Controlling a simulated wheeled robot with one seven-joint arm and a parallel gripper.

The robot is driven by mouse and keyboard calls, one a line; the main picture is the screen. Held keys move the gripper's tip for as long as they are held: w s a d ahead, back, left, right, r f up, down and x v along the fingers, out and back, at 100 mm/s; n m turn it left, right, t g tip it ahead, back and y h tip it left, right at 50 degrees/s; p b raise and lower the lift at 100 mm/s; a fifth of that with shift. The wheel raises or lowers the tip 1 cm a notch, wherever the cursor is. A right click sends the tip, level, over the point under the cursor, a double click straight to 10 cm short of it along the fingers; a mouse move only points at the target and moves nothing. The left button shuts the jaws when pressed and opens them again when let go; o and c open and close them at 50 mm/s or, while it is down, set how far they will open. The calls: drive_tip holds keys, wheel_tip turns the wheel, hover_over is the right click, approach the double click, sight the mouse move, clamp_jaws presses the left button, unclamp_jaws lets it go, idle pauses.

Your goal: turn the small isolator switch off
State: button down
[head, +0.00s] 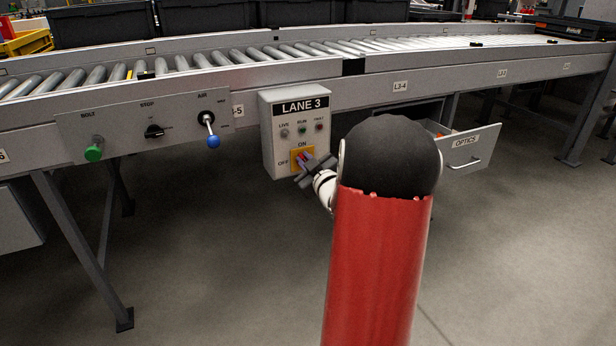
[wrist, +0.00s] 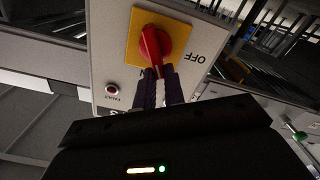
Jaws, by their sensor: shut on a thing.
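The small isolator switch is a red rotary handle on a yellow plate (wrist: 140,57); its red handle (wrist: 151,44) shows clearly in the wrist view. The plate (head: 293,155) sits low on the grey LANE 3 box in the head view, with ON above it and OFF to its left. My gripper (wrist: 160,74) has its two dark fingers shut on the handle's end. In the wrist view the handle points down the picture, and OFF reads upside down at the right. In the head view my gripper (head: 304,162) covers much of the switch.
The LANE 3 box (head: 268,140) has LIVE, RUN and FAULT lamps. Left of it, a panel carries a green knob (head: 94,150), a black STOP selector (head: 153,131) and a blue-tipped AIR lever (head: 213,141). An open OPTICS drawer (head: 470,150) juts out at right. The floor in front is clear.

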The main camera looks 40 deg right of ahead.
drive_tip(key=shift+a+f+n+b, duration=0.3)
drive_tip(key=shift+f+n+b, duration=0.1)
drive_tip(key=shift+n+b, duration=0.65)
drive_tip(key=n+b, duration=0.1)
drive_tip(key=n, duration=0.1)
drive_tip(key=shift+w+a+n, duration=0.1)
drive_tip(key=shift+a+n, duration=0.05)
drive_tip(key=shift+n, duration=0.2)
drive_tip(key=n, duration=0.3)
drive_tip(key=shift+a+f+n, duration=0.2)
drive_tip(key=shift+f+n, duration=0.1)
drive_tip(key=shift+f, duration=0.05)
drive_tip(key=shift+f+n, duration=0.2)
drive_tip(key=shift+n, duration=0.7)
drive_tip(key=shift+f+n, duration=0.2)
drive_tip(key=shift+n, duration=0.7)
drive_tip(key=c, duration=1.5)
unclamp_jaws()
